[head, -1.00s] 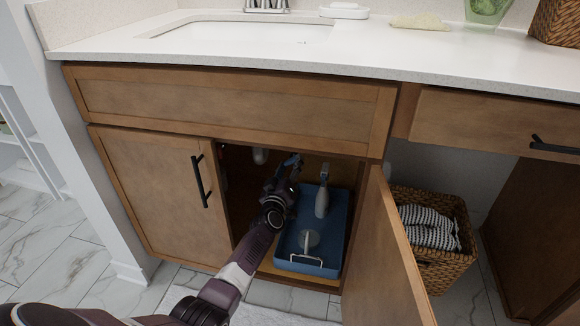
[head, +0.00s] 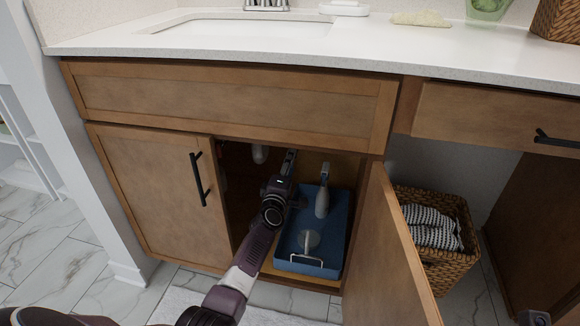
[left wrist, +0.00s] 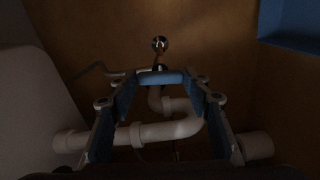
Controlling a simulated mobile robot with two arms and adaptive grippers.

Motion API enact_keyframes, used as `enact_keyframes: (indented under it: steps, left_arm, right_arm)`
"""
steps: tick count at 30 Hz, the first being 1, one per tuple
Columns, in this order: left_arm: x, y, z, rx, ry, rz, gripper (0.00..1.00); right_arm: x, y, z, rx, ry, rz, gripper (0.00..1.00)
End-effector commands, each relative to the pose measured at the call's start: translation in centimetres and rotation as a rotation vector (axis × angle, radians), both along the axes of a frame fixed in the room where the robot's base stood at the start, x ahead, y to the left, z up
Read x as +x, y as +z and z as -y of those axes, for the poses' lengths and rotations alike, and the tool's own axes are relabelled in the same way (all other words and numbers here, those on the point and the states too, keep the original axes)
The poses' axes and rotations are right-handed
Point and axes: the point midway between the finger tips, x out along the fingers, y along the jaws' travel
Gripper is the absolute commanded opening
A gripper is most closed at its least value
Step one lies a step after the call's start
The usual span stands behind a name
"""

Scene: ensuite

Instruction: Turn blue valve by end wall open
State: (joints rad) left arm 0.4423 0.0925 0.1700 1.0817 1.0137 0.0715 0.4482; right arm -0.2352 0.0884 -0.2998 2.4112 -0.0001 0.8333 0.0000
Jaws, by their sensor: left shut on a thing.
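The blue valve (left wrist: 160,77) shows in the left wrist view as a pale blue bar handle, with its round metal fitting (left wrist: 159,44) just above it on the cabinet's back wall. My left gripper (left wrist: 162,80) is shut on the handle, which spans between its fingertips. In the head view my left gripper (head: 291,156) reaches deep into the open sink cabinet, and the valve is hidden there. A small dark part (head: 534,317) at the bottom right edge seems to be my right gripper; its fingers cannot be made out.
A blue caddy (head: 338,232) with a spray bottle (head: 322,196) stands just right of my left arm. White drain pipes (left wrist: 150,132) cross below the valve. The open cabinet door (head: 396,258) bounds the right side; the closed left door (head: 150,190) bounds the left.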

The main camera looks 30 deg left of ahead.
Motion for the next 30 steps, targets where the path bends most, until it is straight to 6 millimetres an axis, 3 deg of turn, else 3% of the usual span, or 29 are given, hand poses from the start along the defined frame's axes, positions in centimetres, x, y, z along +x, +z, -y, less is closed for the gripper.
enact_keyframes:
  steps: [9, 25, 26, 30]
  left_arm:
    - [-0.03, -0.13, 0.02, -0.113, 0.0, 0.027, 0.2]
    - [-0.04, -0.13, 0.02, -0.136, 0.0, 0.033, 0.2]
    - [-0.04, -0.13, 0.02, -0.136, 0.0, 0.033, 0.48]
    - [-0.03, -0.1, 0.02, -0.134, 0.0, 0.033, 0.62]
  right_arm:
    - [-0.01, 0.21, 0.01, 0.003, -0.002, 0.014, 0.0]
    - [-0.01, 0.3, -0.01, 0.002, 0.0, 0.015, 0.0]
    - [-0.01, 0.29, -0.01, 0.002, 0.0, 0.015, 0.0]
    - [0.0, 0.24, -0.03, 0.0, 0.0, 0.014, 0.0]
